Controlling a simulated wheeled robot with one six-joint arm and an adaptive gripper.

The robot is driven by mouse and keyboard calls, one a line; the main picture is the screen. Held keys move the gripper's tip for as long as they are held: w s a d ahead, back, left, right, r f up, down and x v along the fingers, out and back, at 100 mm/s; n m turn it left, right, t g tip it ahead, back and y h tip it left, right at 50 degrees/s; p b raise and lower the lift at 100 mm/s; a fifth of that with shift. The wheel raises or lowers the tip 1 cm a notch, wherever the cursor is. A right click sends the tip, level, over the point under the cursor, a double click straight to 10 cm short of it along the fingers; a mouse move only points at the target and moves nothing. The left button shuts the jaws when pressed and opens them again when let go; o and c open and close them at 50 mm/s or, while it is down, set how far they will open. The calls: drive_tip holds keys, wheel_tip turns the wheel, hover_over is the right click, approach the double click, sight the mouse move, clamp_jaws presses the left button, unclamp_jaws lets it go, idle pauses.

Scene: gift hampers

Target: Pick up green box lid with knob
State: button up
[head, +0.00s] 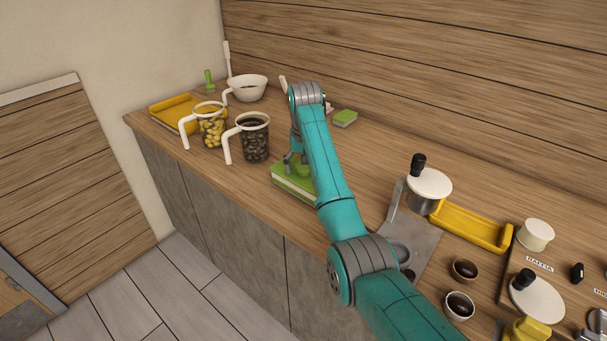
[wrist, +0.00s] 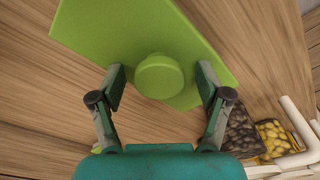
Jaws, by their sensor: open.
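The green box lid (wrist: 120,32) fills the upper middle of the wrist view, with its round green knob (wrist: 160,76) near the middle. My gripper (wrist: 160,82) is open above the lid, with one finger on each side of the knob. In the wrist view the fingers stand apart from the knob. In the head view the gripper (head: 295,162) is close over the lid.
A jar of dark pieces (head: 255,140) and a jar of yellow pieces (head: 211,126) stand left of the box, each with a white handle. A small green box (head: 345,118) lies behind my arm. A grey board (head: 418,238) and yellow tray (head: 470,228) are to the right.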

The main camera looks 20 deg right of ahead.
drive_tip(key=c, duration=1.2)
drive_tip(key=shift+r, duration=0.15)
